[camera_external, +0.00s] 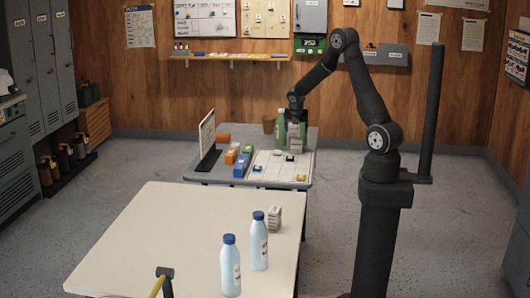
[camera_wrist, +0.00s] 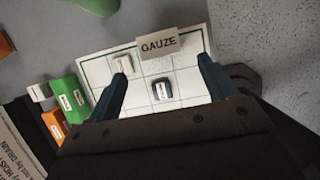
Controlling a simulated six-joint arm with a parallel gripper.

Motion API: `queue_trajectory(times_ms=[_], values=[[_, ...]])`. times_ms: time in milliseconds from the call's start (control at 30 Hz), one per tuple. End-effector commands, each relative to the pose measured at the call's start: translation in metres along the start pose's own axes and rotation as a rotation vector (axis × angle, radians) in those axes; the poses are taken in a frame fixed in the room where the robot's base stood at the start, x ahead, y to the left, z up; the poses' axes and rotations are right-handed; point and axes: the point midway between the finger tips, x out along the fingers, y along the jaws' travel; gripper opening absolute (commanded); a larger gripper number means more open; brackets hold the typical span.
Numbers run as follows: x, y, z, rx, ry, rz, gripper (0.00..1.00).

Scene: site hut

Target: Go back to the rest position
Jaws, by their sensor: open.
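My gripper (camera_external: 296,112) is over the back right of the small grey table (camera_external: 212,176), pointing down. In the wrist view its two fingers (camera_wrist: 163,62) are spread apart, with nothing held between them. A pale box labelled GAUZE (camera_wrist: 158,43) stands on the white gridded board (camera_wrist: 188,84), just beyond and between the fingertips in that view. In the external view a pale box (camera_external: 296,146) shows just below the gripper. I cannot tell whether a finger touches it.
Orange, green and blue blocks (camera_external: 241,166) and an upright sign (camera_external: 207,137) are left of the board. The front table (camera_external: 150,235) holds two bottles (camera_external: 231,268), a box (camera_external: 274,219) and a hammer (camera_external: 164,280).

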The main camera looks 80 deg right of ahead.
Motion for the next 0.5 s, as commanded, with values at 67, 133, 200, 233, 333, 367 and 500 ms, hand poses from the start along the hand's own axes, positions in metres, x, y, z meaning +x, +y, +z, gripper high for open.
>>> queue_trajectory(times_ms=[67, 133, 200, 233, 333, 367, 500], values=[[0.015, -0.001, -0.001, -0.001, 0.002, -0.002, 0.78], [0.027, -0.001, -0.001, 0.001, 0.003, -0.003, 0.78], [0.038, -0.001, -0.001, 0.001, 0.002, -0.003, 0.78], [0.043, -0.001, 0.0, 0.001, 0.002, -0.003, 0.78], [0.06, -0.001, -0.001, 0.0, 0.002, -0.002, 0.78], [0.065, -0.001, -0.001, 0.0, 0.003, -0.003, 0.78], [0.086, -0.001, 0.0, 0.001, 0.002, -0.002, 0.78]])
